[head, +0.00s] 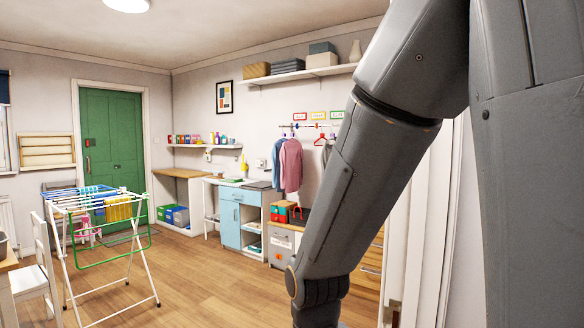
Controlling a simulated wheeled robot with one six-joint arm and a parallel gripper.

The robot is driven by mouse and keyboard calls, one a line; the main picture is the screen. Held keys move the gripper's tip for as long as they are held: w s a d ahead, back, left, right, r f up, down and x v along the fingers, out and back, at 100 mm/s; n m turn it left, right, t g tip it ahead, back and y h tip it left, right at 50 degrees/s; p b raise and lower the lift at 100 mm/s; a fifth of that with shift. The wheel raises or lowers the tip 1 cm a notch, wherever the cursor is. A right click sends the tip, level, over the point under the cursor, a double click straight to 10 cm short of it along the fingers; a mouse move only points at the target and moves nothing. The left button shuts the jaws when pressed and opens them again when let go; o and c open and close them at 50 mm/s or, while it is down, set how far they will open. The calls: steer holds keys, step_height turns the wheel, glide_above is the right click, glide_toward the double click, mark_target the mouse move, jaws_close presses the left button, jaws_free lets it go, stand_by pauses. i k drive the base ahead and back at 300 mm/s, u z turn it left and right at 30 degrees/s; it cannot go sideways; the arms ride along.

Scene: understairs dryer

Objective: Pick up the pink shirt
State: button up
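A pink shirt (291,166) hangs from a wall rail (312,126) at the middle of the head view, beside a blue-grey garment (277,168) that it partly overlaps. My grey arm fills the right side of the view and passes in front of the room to the right of the shirt. My gripper is out of view below the frame, so its state does not show.
A white drying rack (148,272) with blue, white and yellow laundry stands at the left. A white chair (47,258) is at the left edge. A blue cabinet (231,222) stands below the rail, left of the shirt. The wooden floor (205,285) in the middle is clear.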

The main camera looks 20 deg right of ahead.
mark_target(291, 152)
steer(key=u, duration=0.25)
steer(key=i, duration=5.3)
steer(key=z, duration=0.55)
steer(key=i, duration=2.5)
steer(key=z, duration=0.4)
